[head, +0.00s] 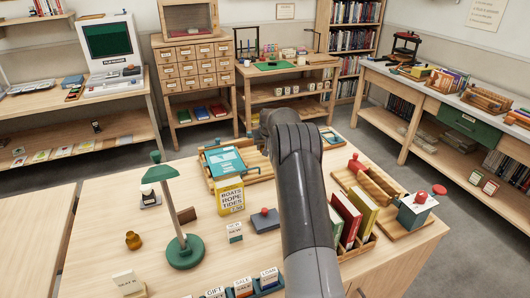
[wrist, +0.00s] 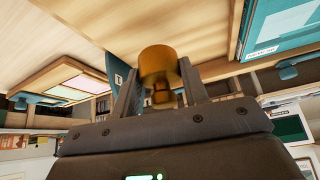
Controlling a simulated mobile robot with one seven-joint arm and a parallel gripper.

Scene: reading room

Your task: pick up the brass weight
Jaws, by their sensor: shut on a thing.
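In the wrist view my gripper (wrist: 158,82) is shut on a brass weight (wrist: 159,62), a rounded golden cylinder with a narrower knob towards the palm. A finger presses on each side of it. The weight appears clear of the wooden surface behind it. In the head view my arm reaches over the table, and its end hides the fingers and the held weight. A second small brass-coloured piece (head: 133,241) of similar shape stands on the table at the left, near the green lamp (head: 184,250).
The table (head: 100,205) carries a teal book in a wooden tray (head: 262,174), a yellow book (head: 231,197), a rack of upright books (head: 346,218) and a teal box with a red knob (head: 414,211). Labelled blocks (head: 243,287) line the front.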

